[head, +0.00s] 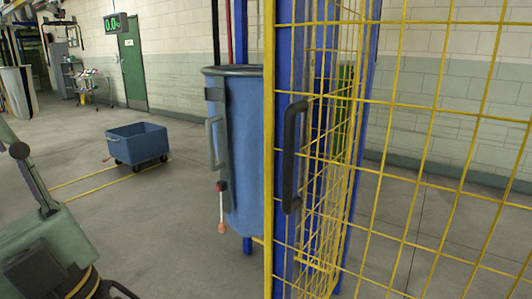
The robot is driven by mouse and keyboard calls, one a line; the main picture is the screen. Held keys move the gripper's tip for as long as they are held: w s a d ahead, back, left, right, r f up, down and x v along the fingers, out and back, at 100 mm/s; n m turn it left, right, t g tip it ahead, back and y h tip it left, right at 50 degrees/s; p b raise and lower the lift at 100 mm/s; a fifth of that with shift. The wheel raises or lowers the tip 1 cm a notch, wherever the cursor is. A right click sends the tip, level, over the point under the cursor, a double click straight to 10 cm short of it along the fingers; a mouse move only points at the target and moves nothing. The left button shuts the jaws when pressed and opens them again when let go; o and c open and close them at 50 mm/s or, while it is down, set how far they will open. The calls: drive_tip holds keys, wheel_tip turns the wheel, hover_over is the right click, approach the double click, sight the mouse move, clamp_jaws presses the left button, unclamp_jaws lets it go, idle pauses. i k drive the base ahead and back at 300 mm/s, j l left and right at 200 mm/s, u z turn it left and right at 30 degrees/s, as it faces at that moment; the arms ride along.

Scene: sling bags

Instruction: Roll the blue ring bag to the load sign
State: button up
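The blue ring bag (243,165) hangs upright near the middle, a tall blue cylinder with a dark ring around its top. It has a grey handle (216,143) on its left side and a cord with a red and orange end below. A blue post and yellow mesh hide its right side. The load sign (116,22), a dark display with green digits, is high at the far left, next to a green door. I make out no gripper in this view.
A yellow mesh gate (430,152) with a black handle (291,155) fills the right foreground. A blue wheeled cart (137,144) stands left, by yellow floor lines. A grey-green machine part (62,245) fills the lower left. Open floor lies between cart and bag.

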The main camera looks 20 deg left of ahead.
sight(234, 99)
drive_tip(key=u, duration=0.75)
drive_tip(key=i+j+u, duration=0.2)
drive_tip(key=i, duration=0.2)
drive_tip(key=i+j+u, duration=0.1)
drive_tip(key=i+u, duration=0.15)
drive_tip(key=i, duration=0.15)
